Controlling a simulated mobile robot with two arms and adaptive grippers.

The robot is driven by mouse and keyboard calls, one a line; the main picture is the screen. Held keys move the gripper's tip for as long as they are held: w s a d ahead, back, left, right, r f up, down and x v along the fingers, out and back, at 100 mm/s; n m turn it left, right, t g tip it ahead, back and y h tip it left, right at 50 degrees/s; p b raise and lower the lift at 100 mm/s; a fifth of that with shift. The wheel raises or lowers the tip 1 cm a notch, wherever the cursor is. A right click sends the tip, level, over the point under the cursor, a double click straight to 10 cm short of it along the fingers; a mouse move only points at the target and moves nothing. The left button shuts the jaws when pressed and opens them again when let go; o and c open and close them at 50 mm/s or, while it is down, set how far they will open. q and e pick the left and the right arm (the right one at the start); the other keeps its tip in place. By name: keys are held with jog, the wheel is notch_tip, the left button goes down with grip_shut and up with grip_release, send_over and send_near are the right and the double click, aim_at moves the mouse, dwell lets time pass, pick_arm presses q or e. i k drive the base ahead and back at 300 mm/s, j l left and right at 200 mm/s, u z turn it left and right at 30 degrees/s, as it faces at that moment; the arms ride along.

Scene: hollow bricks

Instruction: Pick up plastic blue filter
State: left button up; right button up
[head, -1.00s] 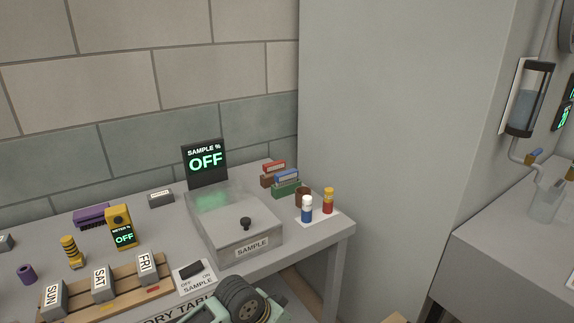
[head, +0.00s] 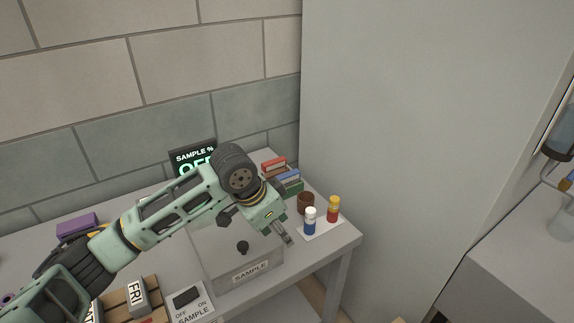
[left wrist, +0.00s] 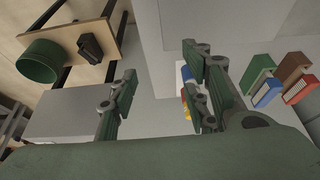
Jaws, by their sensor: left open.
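Two blue things show. One is a small blue bottle with a white cap (head: 310,222), on a white card at the table's right end. The other is a blue labelled block (head: 288,178) among the coloured blocks behind it. I cannot tell from the look alone which is the filter. My left gripper (head: 285,238) is open and empty, just left of the blue bottle and apart from it. In the left wrist view, its open fingers (left wrist: 160,85) partly hide small blue, red and yellow parts, and the blue block (left wrist: 268,92) lies to the right. My right gripper is not in view.
A red bottle with a yellow cap (head: 333,210) stands close right of the blue bottle. A brown cup (head: 305,203) is behind them. The knobbed SAMPLE box (head: 215,258) lies under my left arm. A grey wall (head: 400,120) rises beyond the table.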

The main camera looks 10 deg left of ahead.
aim_at(292, 177)
jog(key=i+j, duration=0.15)
jog(key=i, duration=0.3)
jog(key=i+j, duration=0.2)
jog(key=i, duration=0.25)
